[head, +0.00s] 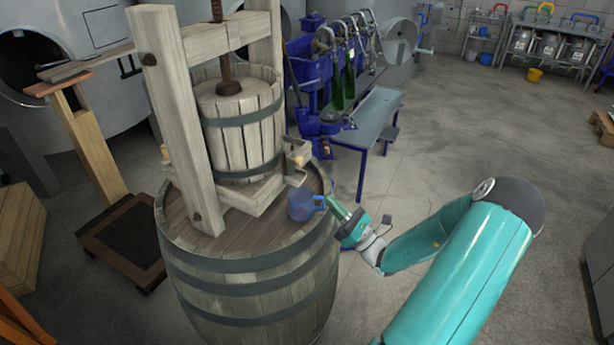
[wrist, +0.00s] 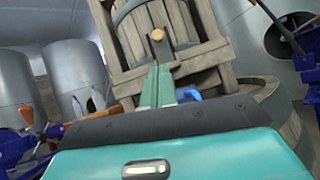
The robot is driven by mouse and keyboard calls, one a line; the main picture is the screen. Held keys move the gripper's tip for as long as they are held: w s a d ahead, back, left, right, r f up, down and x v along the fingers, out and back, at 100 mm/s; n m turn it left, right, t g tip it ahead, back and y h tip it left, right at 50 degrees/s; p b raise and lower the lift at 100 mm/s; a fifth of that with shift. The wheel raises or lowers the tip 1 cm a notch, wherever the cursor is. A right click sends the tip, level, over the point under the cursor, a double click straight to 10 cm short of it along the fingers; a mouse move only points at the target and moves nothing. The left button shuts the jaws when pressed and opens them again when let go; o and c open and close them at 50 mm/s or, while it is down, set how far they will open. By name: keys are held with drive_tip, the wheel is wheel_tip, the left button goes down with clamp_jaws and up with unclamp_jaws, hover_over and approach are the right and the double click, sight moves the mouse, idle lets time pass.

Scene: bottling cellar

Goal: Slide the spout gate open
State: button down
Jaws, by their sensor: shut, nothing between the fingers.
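The wooden press (head: 240,130) stands on the barrel (head: 250,285), with a slatted basket in its frame. At the press's right side is the spout gate (head: 298,156), with a round wooden knob on it. The knob on the gate also shows in the wrist view (wrist: 157,35), just beyond my fingertips. My gripper (head: 333,201) is shut and empty, beside the blue jug (head: 303,204) and below the gate. In the wrist view my gripper's fingers (wrist: 157,75) point up towards the knob. I cannot tell whether they touch it.
The blue jug stands on the barrel top below the gate, close to my fingers. A bottling bench (head: 375,115) with green bottles is behind. A wooden stand (head: 125,240) is at the left. The floor at right is mostly clear.

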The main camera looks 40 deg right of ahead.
drive_tip(key=shift+w, duration=0.1)
approach(293, 161)
drive_tip(key=x, duration=0.4)
drive_tip(key=shift+w+d, duration=0.2)
drive_tip(key=shift+w, duration=0.25)
drive_tip(key=shift+r, duration=1.8)
